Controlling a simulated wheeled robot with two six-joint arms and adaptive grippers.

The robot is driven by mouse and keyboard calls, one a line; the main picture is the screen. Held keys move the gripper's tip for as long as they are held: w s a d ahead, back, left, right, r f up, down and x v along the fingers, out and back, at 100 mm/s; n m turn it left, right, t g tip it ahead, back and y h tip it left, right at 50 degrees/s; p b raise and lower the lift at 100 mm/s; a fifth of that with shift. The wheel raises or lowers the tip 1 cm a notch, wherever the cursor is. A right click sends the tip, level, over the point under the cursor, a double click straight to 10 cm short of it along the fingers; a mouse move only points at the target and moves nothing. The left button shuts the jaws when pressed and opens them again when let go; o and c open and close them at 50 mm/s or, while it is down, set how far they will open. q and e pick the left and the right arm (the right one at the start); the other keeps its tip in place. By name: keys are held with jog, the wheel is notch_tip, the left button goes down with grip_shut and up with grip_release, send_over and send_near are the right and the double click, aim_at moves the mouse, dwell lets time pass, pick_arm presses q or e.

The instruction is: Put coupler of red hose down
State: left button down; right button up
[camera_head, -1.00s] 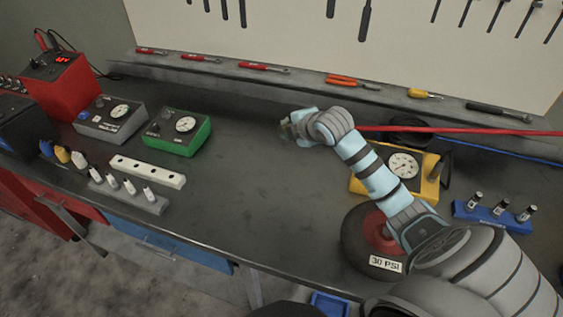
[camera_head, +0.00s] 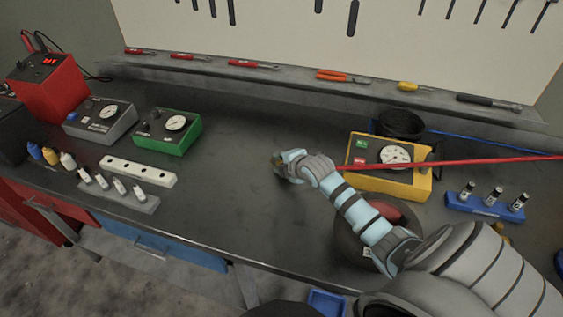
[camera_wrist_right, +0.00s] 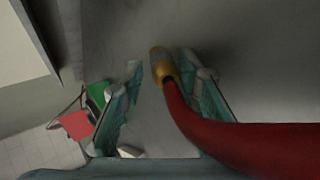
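The red hose (camera_head: 470,162) runs in from the right edge of the head view, over the yellow gauge box, to my right gripper (camera_head: 284,165). In the right wrist view the red hose (camera_wrist_right: 235,140) ends in a brass coupler (camera_wrist_right: 160,64). The coupler lies between the spread fingers of my right gripper (camera_wrist_right: 158,75), close beside the right finger, with a clear gap to the left finger. The gripper is low over the bare bench top (camera_head: 235,150). I cannot tell whether the coupler touches the bench. My left gripper is not in view.
A yellow gauge box (camera_head: 416,180) and a tyre (camera_head: 348,232) are beside my right arm. A green gauge box (camera_head: 168,130), grey gauge box (camera_head: 98,120) and white block with holes (camera_head: 138,171) stand left. A blue holder (camera_head: 485,205) is right. The bench middle is clear.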

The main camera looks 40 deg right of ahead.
jog(key=shift+o, duration=0.5)
jog(key=shift+s+r, duration=0.1)
jog(key=shift+r, duration=0.1)
jog(key=p+v, duration=0.2)
jog(key=v, duration=0.9)
jog(key=shift+s+r+p, duration=0.25)
jog(key=shift+s+p, duration=0.1)
jog(key=shift+p, duration=0.05)
jog(key=shift+w+a, duration=0.1)
jog(key=shift+a, duration=0.05)
